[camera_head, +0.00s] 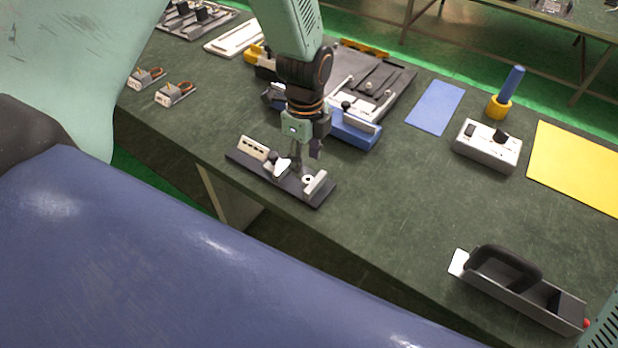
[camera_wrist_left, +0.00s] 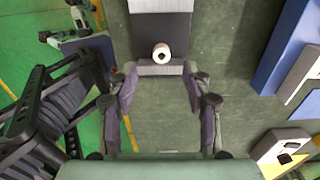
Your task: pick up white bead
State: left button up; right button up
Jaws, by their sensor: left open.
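The white bead (camera_head: 308,179) is a small ring with a dark hole, near the right end of a dark fixture plate (camera_head: 240,158) at the table's front edge. In the left wrist view the bead (camera_wrist_left: 161,52) shows with its hole facing the camera, beside a grey block (camera_wrist_left: 160,68). My left gripper (camera_head: 306,152) points down above the plate, close to the bead. In the wrist view its two fingers (camera_wrist_left: 160,84) are apart with nothing between them, and the bead lies beyond the tips, roughly centred. My right gripper is not in view.
A blue fixture (camera_head: 355,133) stands just behind the plate. A grey control box (camera_head: 487,146), a blue mat (camera_head: 435,107) and a yellow mat (camera_head: 575,165) lie to the right. A grey handled tray (camera_head: 525,295) is at front right. The table between is clear.

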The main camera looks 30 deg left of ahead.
aim_at(308, 175)
pick_arm(q)
jog(key=f, duration=0.5)
jog(key=shift+d+f, duration=0.2)
jog(key=shift+d, duration=0.15)
jog(key=shift+a+f, duration=0.2)
jog(key=shift+f, duration=0.1)
jog(key=shift+w+d, duration=0.15)
jog(key=c, duration=0.3)
jog(key=shift+r, duration=0.1)
jog(key=c, duration=0.6)
jog(key=shift+c, duration=0.5)
jog(key=shift+r, duration=0.1)
